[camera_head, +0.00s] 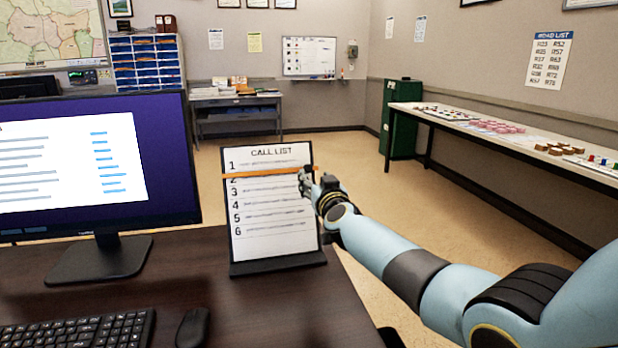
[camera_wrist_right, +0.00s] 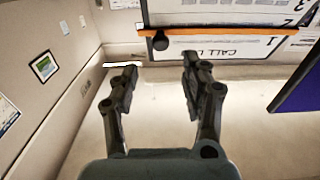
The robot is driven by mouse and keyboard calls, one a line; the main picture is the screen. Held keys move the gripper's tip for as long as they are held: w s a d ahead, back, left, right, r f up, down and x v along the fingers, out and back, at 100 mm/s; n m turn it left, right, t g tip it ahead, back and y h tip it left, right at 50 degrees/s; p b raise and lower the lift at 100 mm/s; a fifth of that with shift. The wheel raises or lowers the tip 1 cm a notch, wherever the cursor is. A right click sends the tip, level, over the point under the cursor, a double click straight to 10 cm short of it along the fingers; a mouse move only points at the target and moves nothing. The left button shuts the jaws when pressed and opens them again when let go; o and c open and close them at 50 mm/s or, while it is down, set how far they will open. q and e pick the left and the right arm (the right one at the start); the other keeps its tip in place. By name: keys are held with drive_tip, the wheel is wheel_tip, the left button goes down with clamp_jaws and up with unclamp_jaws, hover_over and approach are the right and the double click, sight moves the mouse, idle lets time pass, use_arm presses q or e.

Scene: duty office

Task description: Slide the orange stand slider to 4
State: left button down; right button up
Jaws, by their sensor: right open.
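The call list stand (camera_head: 272,239) stands upright on the dark desk, with a white sheet numbered 1 to 6. Its orange slider (camera_head: 258,173) lies across the sheet between lines 1 and 2, at the top edge of the 2. In the right wrist view the list is upside down, and the orange slider (camera_wrist_right: 225,31) has a dark knob (camera_wrist_right: 160,40) at its end. My right gripper (camera_head: 305,182) is at the stand's right edge, near the slider's end. In the wrist view its open fingers (camera_wrist_right: 160,66) are either side of the knob's line, with the knob seemingly just beyond the tips. My left gripper is out of view.
A monitor (camera_head: 95,165) stands left of the stand. A keyboard (camera_head: 80,330) and mouse (camera_head: 193,327) lie in front on the desk (camera_head: 280,310). Open floor lies beyond the desk, with a long side table (camera_head: 480,128) at the right.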

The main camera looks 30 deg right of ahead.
sight(308, 169)
drive_tip(key=b+x, duration=0.2)
drive_tip(key=x, duration=0.1)
drive_tip(key=b+x, duration=0.1)
drive_tip(key=x, duration=0.1)
drive_tip(key=shift+w+f, duration=0.1)
drive_tip(key=shift+f, duration=0.3)
drive_tip(key=shift+w+d+r+b, duration=0.1)
drive_tip(key=shift+w+r+b, duration=0.05)
drive_tip(key=shift+w+b, duration=0.3)
drive_tip(key=shift+w+d+r+b, duration=0.1)
drive_tip(key=shift+w+b, duration=0.3)
drive_tip(key=shift+c, duration=0.5)
clamp_jaws()
